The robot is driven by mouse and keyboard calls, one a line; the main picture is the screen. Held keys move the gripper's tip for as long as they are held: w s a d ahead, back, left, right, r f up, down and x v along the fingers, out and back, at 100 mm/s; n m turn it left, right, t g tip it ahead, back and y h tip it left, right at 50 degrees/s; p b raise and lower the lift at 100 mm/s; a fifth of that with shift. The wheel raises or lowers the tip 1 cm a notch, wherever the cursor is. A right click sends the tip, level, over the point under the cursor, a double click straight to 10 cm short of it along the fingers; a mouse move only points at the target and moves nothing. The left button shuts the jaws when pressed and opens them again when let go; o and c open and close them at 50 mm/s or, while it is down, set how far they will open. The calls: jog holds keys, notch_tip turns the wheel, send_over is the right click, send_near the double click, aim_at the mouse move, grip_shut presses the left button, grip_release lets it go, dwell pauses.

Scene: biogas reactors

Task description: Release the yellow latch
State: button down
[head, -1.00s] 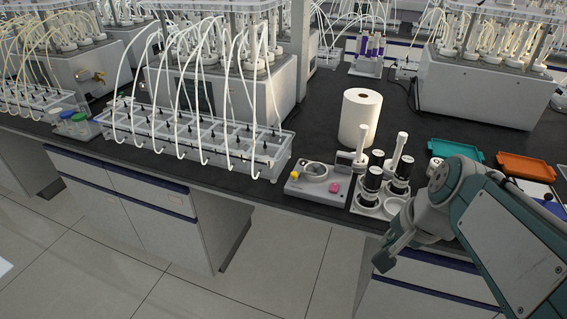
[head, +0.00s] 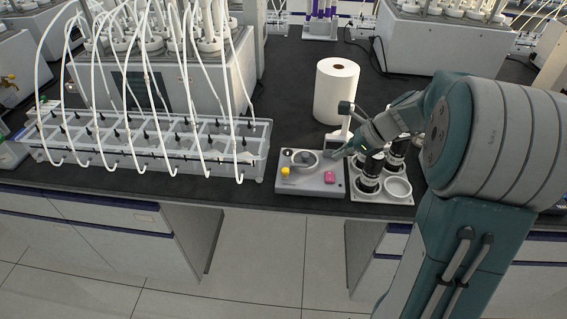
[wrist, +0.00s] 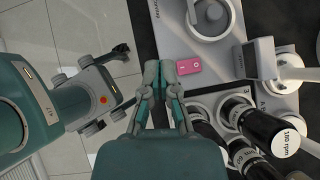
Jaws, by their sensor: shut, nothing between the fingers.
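The yellow latch (head: 286,171) is a small yellow piece at the left front of a light grey base plate (head: 313,187) on the bench. A pink piece (head: 330,177) sits at the right of the same plate, and a round grey part lies between and behind them. My gripper (head: 343,153) is over the plate's right rear edge in the head view, to the right of the latch and apart from it. In the wrist view my gripper (wrist: 163,66) is shut and empty, with its fingertips beside the pink piece (wrist: 188,67). The yellow latch does not show in the wrist view.
A paper roll (head: 336,92) stands behind. A clear rack with white tubes (head: 150,165) is at the left. The bench's front edge runs just before the plate.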

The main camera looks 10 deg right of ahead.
aim_at(287, 175)
jog(key=x, duration=1)
jog(key=shift+d+f, duration=0.1)
jog(key=shift+f, duration=0.05)
jog(key=a, duration=0.1)
jog(key=w+a, duration=0.1)
jog(key=a, duration=0.1)
jog(key=shift+w+a+f, duration=0.1)
jog(key=shift+w+f, duration=0.05)
jog(key=shift+w, duration=0.05)
jog(key=shift+w+a, duration=0.15)
jog(key=shift+a, duration=0.3)
jog(key=shift+d, duration=0.3)
